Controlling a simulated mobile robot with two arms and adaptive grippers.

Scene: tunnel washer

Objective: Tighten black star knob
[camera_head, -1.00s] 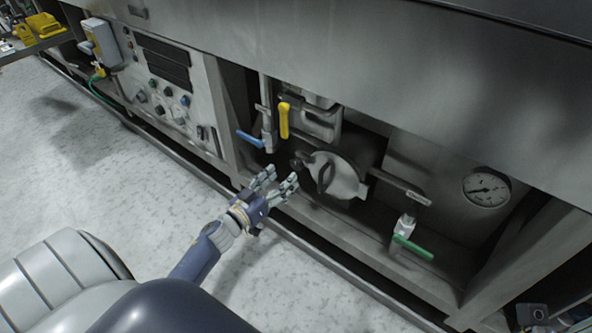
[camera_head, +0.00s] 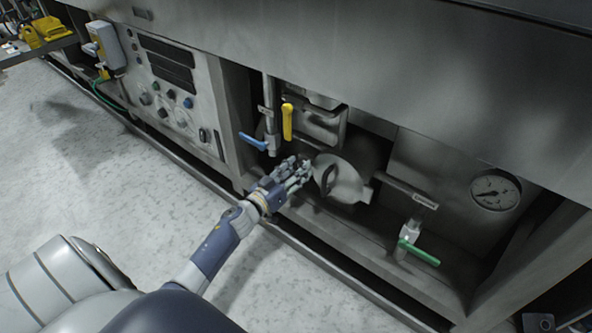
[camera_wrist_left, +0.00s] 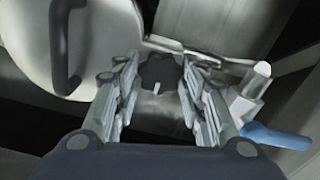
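The black star knob (camera_wrist_left: 158,72) shows in the left wrist view, between and just beyond the fingertips of my left gripper (camera_wrist_left: 158,66). The fingers are apart on either side of it; I cannot tell whether they touch it. In the head view my left gripper (camera_head: 298,174) is at the left edge of the round metal cover (camera_head: 346,180) and hides the knob. The cover's dark handle (camera_wrist_left: 63,50) is at the upper left in the wrist view. My right gripper is not in view.
A blue lever (camera_head: 253,141) and a yellow lever (camera_head: 287,122) are above my left gripper. The blue one also shows in the wrist view (camera_wrist_left: 277,137). A green lever (camera_head: 419,252) and a gauge (camera_head: 495,193) are to the right. A frame rail (camera_head: 350,255) runs below.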

